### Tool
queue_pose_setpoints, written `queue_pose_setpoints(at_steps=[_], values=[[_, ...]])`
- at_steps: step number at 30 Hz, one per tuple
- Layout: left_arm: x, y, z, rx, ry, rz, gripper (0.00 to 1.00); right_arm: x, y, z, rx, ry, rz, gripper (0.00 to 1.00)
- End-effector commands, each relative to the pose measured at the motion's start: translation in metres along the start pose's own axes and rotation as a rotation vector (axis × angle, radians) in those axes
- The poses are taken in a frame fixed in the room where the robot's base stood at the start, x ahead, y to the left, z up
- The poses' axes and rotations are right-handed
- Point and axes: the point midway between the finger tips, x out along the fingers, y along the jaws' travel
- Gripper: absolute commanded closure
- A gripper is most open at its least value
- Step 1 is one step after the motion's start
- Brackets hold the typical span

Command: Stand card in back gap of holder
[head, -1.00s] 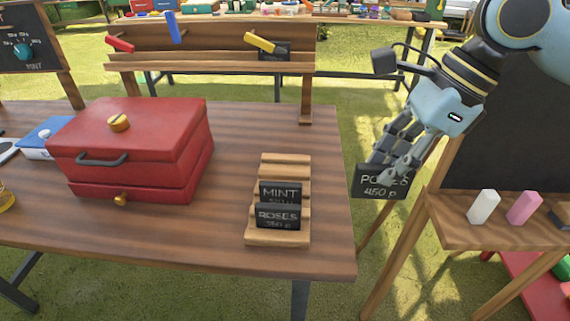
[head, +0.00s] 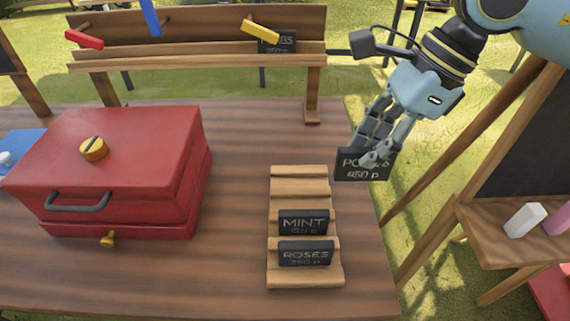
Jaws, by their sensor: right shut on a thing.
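The wooden card holder (head: 299,188) stands on the table with stepped slats. A black MINT card (head: 303,222) and, in front of it, a black ROSES card (head: 305,254) stand in its front gaps; the gaps behind them are empty. My right gripper (head: 371,153) is shut on a black card (head: 361,166), lettered "PO..." and "450 p", with part of the lettering hidden by the fingers. The card hangs upright to the right of the holder's back end, apart from it, by the table's right edge. My left gripper is not in view.
A red box (head: 110,160) with a dark handle stands left of the holder, with bare table between. A wooden rack (head: 200,52) with coloured clips and a dark card stands behind. An easel ledge (head: 520,235) with chalk is at right.

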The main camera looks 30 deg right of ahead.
Motion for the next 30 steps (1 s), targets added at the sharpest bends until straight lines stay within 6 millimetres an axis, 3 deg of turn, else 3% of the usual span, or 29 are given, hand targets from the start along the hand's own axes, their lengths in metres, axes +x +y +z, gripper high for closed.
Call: queue_pose_setpoints(at_steps=[5, 14, 21, 26, 30], values=[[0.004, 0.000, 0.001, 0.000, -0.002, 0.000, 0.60, 0.010, -0.009, 0.005, 0.005, -0.008, -0.004, 1.00], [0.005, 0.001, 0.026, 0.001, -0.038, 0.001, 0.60, 0.055, -0.047, 0.032, 0.007, -0.010, 0.002, 1.00], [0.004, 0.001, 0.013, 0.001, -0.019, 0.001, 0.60, 0.090, -0.077, 0.048, 0.003, -0.002, 0.002, 1.00], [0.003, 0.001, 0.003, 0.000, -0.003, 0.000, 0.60, 0.102, -0.081, 0.049, 0.002, 0.000, 0.003, 1.00], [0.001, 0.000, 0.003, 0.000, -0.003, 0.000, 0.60, 0.122, -0.081, 0.040, 0.002, 0.001, 0.004, 1.00]])
